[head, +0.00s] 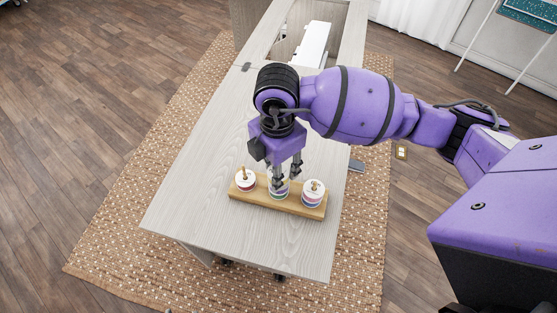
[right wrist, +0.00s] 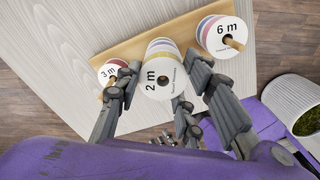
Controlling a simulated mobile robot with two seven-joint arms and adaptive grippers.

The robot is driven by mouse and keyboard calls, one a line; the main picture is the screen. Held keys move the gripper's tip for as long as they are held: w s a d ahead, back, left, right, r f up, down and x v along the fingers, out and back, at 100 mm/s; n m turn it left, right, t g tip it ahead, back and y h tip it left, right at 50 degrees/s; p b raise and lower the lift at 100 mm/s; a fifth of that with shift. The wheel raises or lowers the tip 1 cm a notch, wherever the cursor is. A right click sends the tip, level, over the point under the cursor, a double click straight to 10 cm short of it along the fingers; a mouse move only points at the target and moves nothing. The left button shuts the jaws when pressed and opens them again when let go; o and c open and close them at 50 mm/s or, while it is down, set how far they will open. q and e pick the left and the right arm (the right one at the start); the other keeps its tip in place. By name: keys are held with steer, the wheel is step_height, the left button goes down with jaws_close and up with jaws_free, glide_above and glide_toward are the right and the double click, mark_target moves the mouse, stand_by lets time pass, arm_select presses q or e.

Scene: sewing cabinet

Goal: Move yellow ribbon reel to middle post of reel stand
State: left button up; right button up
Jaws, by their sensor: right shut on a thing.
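The wooden reel stand (head: 262,202) lies near the front end of the cabinet top and carries reels at three places. My right gripper (head: 284,180) points down at the middle place, with its fingers on either side of the reel marked "2 m" (right wrist: 160,80). It is shut on this reel, whose white face looks toward the wrist camera. Pale yellow and bluish bands (right wrist: 160,46) show behind that face; I cannot tell exactly which reel each band belongs to. The middle post is hidden, and I cannot tell how far the reel sits down it. My left gripper is out of view.
A red-edged "3 m" reel (head: 245,180) is on the left post. A "6 m" stack (head: 313,190) is on the right post, close to one finger. Bare cabinet top (head: 190,200) lies left of the stand. A white object (head: 314,44) sits in the far opening.

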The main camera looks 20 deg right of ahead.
steer(key=shift+f, duration=0.1)
steer(key=o, duration=1.1)
step_height(320, 180, up, 12)
steer(key=shift+r, duration=0.1)
stand_by(0.4)
